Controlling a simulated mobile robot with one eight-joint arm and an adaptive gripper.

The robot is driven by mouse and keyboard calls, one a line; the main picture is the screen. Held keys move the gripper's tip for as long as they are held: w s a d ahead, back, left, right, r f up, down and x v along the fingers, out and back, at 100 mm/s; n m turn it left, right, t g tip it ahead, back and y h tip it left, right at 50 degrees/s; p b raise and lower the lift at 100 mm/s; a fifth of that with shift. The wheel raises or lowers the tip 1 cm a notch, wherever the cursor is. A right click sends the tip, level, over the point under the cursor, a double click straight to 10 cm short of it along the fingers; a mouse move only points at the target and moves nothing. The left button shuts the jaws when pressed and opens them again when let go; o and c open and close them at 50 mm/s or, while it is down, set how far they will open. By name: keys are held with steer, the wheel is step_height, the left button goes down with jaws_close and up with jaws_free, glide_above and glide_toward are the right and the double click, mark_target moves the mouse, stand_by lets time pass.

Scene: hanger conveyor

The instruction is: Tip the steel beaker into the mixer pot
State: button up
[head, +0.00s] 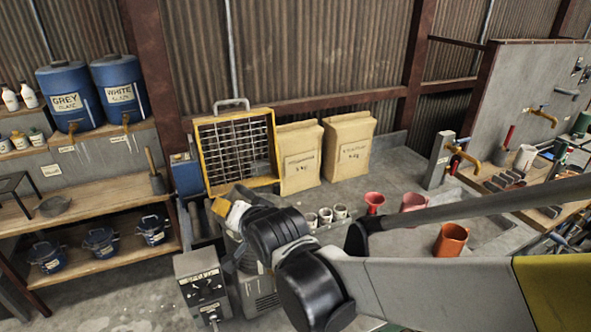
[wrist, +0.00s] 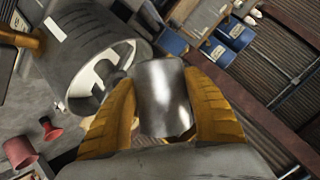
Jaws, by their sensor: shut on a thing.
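The steel beaker (wrist: 163,95) is a shiny metal cylinder in the middle of the wrist view. My gripper (wrist: 160,110) is shut on it, with one yellow finger on each side. The mixer pot (wrist: 95,55) is the large grey drum just left of the beaker in the wrist view, its round mouth and a pale paddle inside showing. The beaker's edge overlaps the pot's mouth in this view; I cannot tell the gap or whether they touch. In the head view my gripper (head: 234,211) is small, and my arm hides most of the beaker and mixer.
A grey control box (head: 203,287) stands at the mixer's front left. Red funnel (head: 374,203), orange jug (head: 451,240), pink pot (head: 413,202) and small white cups (head: 325,215) are on the bench to the right. Two paper sacks (head: 347,148) and a yellow-framed rack (head: 235,150) stand behind.

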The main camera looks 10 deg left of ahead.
stand_by(0.3)
steer(key=shift+w+d+f+n+t+h+b, duration=0.15)
steer(key=shift+d+f+n+t+h+b, duration=0.1)
steer(key=shift+n+t+h+b, duration=0.3)
steer(key=shift+w+d+f+n+t+h+b, duration=0.15)
steer(key=shift+f+n+t+h+b, duration=0.15)
steer(key=shift+n, duration=0.35)
steer(key=shift+w+n+h, duration=0.1)
steer(key=shift+n+h, duration=0.15)
steer(key=shift+n, duration=0.05)
steer(key=shift+d+r+t, duration=0.15)
steer(key=shift+t, duration=0.1)
steer(key=shift+w+d+f+n+t+h+b, duration=0.4)
steer(key=shift+f+n+t+h+b, duration=0.15)
steer(key=shift+n+b, duration=0.5)
steer(key=shift+d+r, duration=0.15)
